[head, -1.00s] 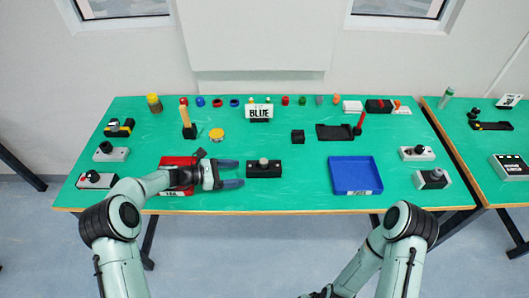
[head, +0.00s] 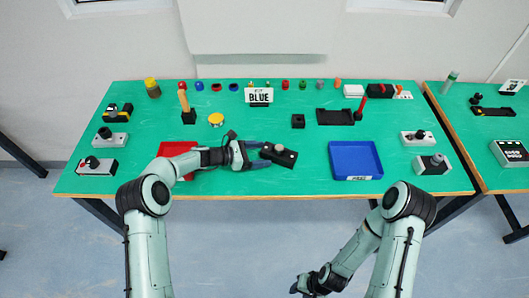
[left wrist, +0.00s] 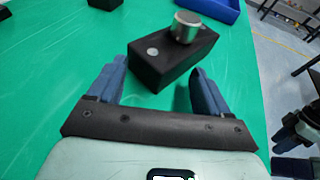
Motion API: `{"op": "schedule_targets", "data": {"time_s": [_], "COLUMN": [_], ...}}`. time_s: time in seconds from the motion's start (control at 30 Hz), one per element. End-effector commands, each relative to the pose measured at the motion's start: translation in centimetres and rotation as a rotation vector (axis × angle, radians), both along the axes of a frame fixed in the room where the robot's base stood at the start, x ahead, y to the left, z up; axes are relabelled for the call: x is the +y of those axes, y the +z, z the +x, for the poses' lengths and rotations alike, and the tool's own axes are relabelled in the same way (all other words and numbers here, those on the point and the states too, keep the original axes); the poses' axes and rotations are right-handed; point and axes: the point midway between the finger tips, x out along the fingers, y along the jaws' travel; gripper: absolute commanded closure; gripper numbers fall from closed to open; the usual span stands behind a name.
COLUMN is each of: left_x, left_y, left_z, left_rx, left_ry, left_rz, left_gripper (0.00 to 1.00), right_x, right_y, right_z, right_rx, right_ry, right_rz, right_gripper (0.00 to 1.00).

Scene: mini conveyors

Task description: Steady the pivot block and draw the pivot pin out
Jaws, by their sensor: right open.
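The pivot block (head: 290,159) is a black block with a grey metal pivot pin (head: 279,149) standing up from its top. It lies turned at an angle on the green table. In the left wrist view the block (left wrist: 150,72) has its near end between the fingertips, with the silver pin head (left wrist: 187,27) farther along. My left gripper (head: 263,155) is open, its fingers at the block's left end; the right-hand finger is close to the block, contact unclear. My right gripper (head: 302,285) is low in front of the table, open and away from the block.
A red tray (head: 176,149) is partly behind my left arm. A blue tray (head: 371,146) stands to the right. A yellow-topped button (head: 216,119), a small black block (head: 298,121) and a black holder (head: 335,117) lie behind. The table between block and blue tray is clear.

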Motion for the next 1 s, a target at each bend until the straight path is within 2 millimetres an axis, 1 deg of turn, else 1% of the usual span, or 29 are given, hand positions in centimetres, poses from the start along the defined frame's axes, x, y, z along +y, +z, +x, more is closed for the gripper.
{"op": "schedule_targets", "data": {"time_s": [0.03, 0.1, 0.4, 0.5, 0.57, 0.63, 0.73, 0.77, 0.8, 1.0], "left_x": [-0.43, -0.59, -0.56, -0.53, -0.53, -0.52, -0.52, -0.53, -0.52, -0.53], "left_y": [-0.01, -0.07, -0.10, -0.08, -0.07, -0.06, -0.04, -0.03, -0.03, -0.03], "left_z": [0.01, 0.08, 0.16, 0.17, 0.19, 0.20, 0.21, 0.21, 0.21, 0.21], "left_rx": [0.000, -0.001, -0.001, -0.002, -0.003, -0.003, -0.003, -0.003, -0.003, -0.003], "left_ry": [-0.004, -0.003, 0.000, -0.001, 0.000, 0.000, 0.000, 0.000, 0.000, 0.000], "left_rz": [-0.002, -0.002, -0.002, -0.001, -0.001, -0.001, -0.001, -0.001, -0.001, -0.001], "left_gripper": [0.24, 0.24, 0.24, 0.51, 0.61, 0.73, 0.84, 0.90, 1.00, 1.00], "right_x": [-0.01, -0.01, 0.00, 0.00, 0.00, 0.00, 0.00, 0.00, 0.00, 0.00], "right_y": [0.11, 0.15, 0.14, 0.14, 0.14, 0.14, 0.14, 0.14, 0.14, 0.14], "right_z": [0.10, 0.14, 0.13, 0.13, 0.13, 0.13, 0.13, 0.13, 0.13, 0.13], "right_rx": [-0.001, -0.002, -0.002, -0.002, -0.002, -0.001, -0.001, -0.001, -0.001, -0.001], "right_ry": [0.000, -0.001, -0.001, -0.001, -0.001, 0.000, 0.000, 0.000, 0.000, 0.000], "right_rz": [0.000, -0.001, -0.001, -0.001, -0.001, 0.000, 0.000, 0.000, 0.000, 0.000], "right_gripper": [0.57, 0.57, 0.57, 0.57, 0.57, 0.57, 0.57, 0.57, 0.57, 0.57]}}
